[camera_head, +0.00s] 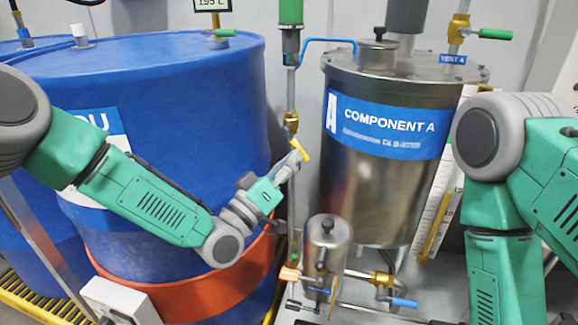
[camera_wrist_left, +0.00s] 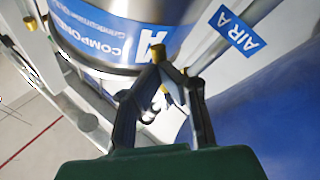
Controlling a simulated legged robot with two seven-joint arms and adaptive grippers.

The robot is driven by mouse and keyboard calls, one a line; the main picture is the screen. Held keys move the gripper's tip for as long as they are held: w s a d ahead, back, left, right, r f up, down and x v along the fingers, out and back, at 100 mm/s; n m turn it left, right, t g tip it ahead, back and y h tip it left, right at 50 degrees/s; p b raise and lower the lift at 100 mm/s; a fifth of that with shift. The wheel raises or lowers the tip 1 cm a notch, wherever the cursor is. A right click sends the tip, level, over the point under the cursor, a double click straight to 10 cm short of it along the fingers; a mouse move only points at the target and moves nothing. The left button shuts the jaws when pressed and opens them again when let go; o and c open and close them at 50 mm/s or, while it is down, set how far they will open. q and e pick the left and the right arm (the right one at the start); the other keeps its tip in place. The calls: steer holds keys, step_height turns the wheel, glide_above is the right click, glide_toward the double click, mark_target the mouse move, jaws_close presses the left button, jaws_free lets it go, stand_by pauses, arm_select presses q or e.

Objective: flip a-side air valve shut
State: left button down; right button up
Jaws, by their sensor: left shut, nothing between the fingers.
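The A-side air valve (camera_head: 291,122) is a brass valve on the vertical pipe between the blue drum and the steel tank. Its yellow lever (camera_head: 300,150) slants downward to the right, beside the pipe. My left gripper (camera_head: 293,161) is at the lever, its fingertips at or very near it; contact is unclear. In the left wrist view, my left gripper (camera_wrist_left: 170,72) has its fingers converging, shut with nothing held, and the yellow lever end (camera_wrist_left: 157,52) shows at the tips. A blue "AIR A" label (camera_wrist_left: 236,32) is beside them. My right gripper is out of view.
The blue drum (camera_head: 190,80) with an orange band (camera_head: 200,290) stands left, close to my left arm. The steel COMPONENT A tank (camera_head: 370,190) stands to the right. A small steel canister (camera_head: 327,245) with valves is below. A green-handled valve (camera_head: 490,34) is at top right.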

arm_select(q)
steer(key=shift+s+d+r+n+t, duration=0.25)
steer(key=shift+d+r+n+t, duration=0.35)
steer(key=shift+d, duration=0.25)
steer(key=shift+a, duration=0.25)
steer(key=shift+d, duration=0.15)
